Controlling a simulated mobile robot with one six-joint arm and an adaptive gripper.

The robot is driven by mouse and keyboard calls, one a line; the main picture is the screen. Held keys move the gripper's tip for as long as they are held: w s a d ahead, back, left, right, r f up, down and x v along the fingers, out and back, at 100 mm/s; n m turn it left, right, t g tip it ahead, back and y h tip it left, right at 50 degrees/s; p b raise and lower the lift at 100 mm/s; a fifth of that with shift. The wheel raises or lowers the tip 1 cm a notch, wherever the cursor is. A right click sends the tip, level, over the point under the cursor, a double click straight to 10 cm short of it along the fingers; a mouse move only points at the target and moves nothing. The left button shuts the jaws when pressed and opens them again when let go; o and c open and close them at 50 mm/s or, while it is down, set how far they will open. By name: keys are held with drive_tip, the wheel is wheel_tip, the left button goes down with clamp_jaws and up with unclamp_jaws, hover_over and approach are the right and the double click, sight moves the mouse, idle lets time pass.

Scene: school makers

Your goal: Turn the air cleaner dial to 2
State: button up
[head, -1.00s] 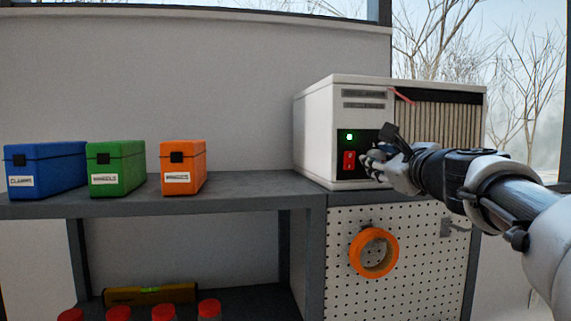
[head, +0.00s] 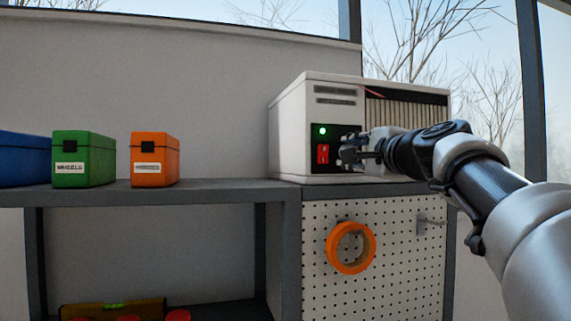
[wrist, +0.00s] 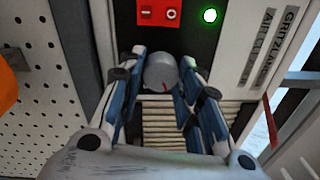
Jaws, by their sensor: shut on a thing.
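The air cleaner (head: 290,132) is a white box on the right end of the bench. Its black front panel has a lit green light (head: 322,131) and a red switch (head: 322,154). My gripper (head: 350,151) is at the panel, right of the switch, and hides the dial in the head view. In the wrist view the grey round dial (wrist: 160,70) sits between the two fingers of my gripper (wrist: 157,80), which are shut on it. A red pointer line shows on the dial's lower right edge. I cannot read any numbers around it.
An orange tape roll (head: 331,258) hangs on the pegboard (head: 393,235) below. Orange (head: 155,152), green (head: 84,150) and blue (head: 22,168) boxes stand on the bench at left. A red ribbon (wrist: 268,122) hangs by the pleated filter (wrist: 170,128).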

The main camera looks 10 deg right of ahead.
drive_tip(key=shift+n+b, duration=0.35)
drive_tip(key=shift+n, duration=0.25)
drive_tip(key=o, duration=0.8)
drive_tip(key=s, duration=0.7)
drive_tip(key=shift+s+f, duration=0.2)
